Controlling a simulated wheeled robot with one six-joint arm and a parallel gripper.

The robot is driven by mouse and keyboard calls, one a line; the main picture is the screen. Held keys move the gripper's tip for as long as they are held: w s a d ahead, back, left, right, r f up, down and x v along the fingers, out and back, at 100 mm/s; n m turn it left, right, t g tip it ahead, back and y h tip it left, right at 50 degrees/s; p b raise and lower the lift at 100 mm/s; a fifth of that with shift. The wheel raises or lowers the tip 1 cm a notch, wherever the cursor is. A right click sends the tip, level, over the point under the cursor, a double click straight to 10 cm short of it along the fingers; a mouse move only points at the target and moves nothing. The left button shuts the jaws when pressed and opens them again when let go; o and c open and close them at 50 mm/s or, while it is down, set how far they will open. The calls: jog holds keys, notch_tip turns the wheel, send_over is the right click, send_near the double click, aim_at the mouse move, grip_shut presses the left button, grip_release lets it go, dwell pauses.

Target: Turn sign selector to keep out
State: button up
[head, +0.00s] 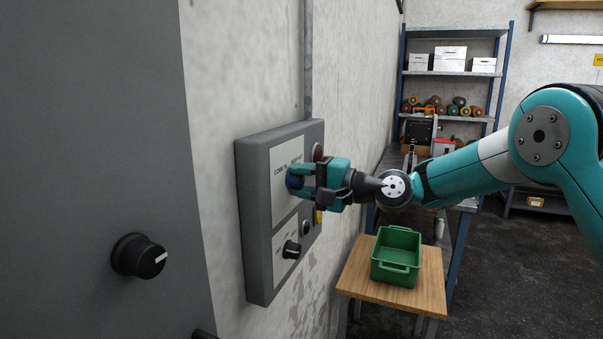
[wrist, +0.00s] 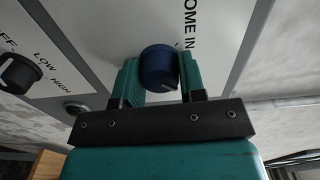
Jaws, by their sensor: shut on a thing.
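The sign selector is a dark blue round knob (wrist: 158,66) on a light plate lettered "COME IN" in the wrist view. It also shows in the head view (head: 294,181), on the upper plate of the grey wall panel (head: 253,225). My gripper (wrist: 157,82) has its two teal fingers on either side of the knob, shut on it. In the head view my gripper (head: 300,180) reaches the panel from the right. The rest of the plate's lettering is hidden, and I cannot read the knob's setting for certain.
A smaller black knob (head: 291,249) with OFF, LOW and HIGH marks sits below on the same panel. Another black knob (head: 138,256) is on the grey surface at left. A green bin (head: 397,241) stands on a wooden table (head: 358,279). Shelves (head: 449,73) stand behind.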

jog(key=shift+m, duration=0.3)
jog(key=o, duration=0.9)
jog(key=b+v, duration=0.6)
jog(key=v, duration=1.1)
jog(key=shift+s+d, duration=0.1)
jog(key=shift+d, duration=0.15)
